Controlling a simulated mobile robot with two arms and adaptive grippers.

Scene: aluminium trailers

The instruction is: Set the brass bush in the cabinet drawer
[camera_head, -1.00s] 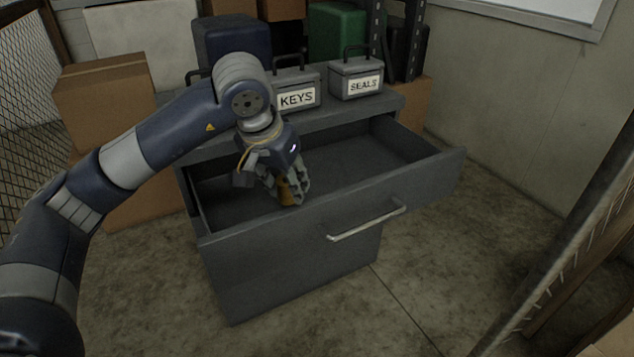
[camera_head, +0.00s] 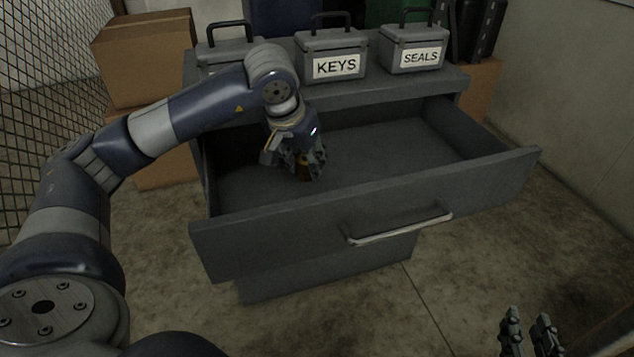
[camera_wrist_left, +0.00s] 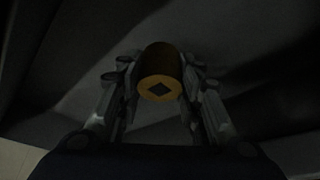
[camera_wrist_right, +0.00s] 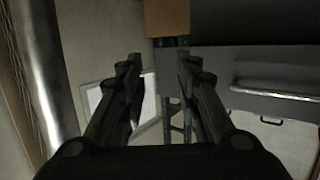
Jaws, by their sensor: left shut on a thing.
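The brass bush (camera_head: 304,172) is between the fingers of my left gripper (camera_head: 308,174), which is shut on it. In the left wrist view the bush (camera_wrist_left: 160,75) shows its round end with a dark diamond-shaped hole, a finger on each side. The grey cabinet drawer (camera_head: 370,205) is pulled open, and the left gripper is over its left part, inside its walls. I cannot tell whether the bush touches the drawer floor (camera_head: 390,145). My right gripper (camera_head: 528,325) is at the bottom right of the head view; in the right wrist view its fingers (camera_wrist_right: 158,75) are apart and empty.
Grey boxes labelled KEYS (camera_head: 333,52) and SEALS (camera_head: 412,48) stand on the cabinet top, with another box (camera_head: 228,50) partly behind my left arm. Cardboard boxes (camera_head: 143,55) stand at the left by a mesh fence (camera_head: 40,110). The drawer's middle and right are empty.

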